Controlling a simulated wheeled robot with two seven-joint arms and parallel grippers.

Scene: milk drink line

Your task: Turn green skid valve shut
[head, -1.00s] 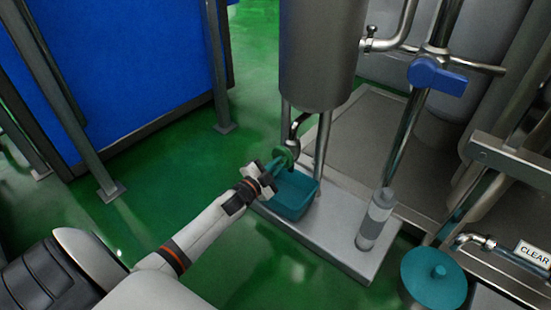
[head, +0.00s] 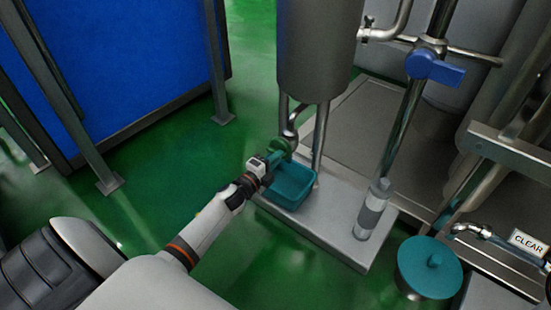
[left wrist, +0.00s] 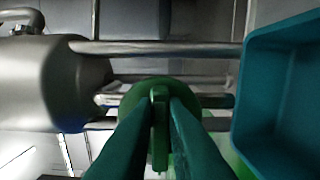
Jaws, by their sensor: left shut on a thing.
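The green skid valve (head: 284,145) sits on the pipe below the steel tank, above the teal bin. In the left wrist view its round green body and raised handle bar (left wrist: 159,125) show between my fingers. My left gripper (head: 271,159) reaches it from the front left. In the left wrist view the left gripper (left wrist: 160,135) has its two teal fingers shut on the handle bar, one on each side. The back of the valve is hidden. My right gripper is in neither view.
A teal bin (head: 290,203) stands on the skid base (head: 335,243) right beside the gripper. The steel tank (head: 316,50) hangs above on thin legs. A blue-handled valve (head: 434,69) is on the pipe to the right. Green floor is clear at left.

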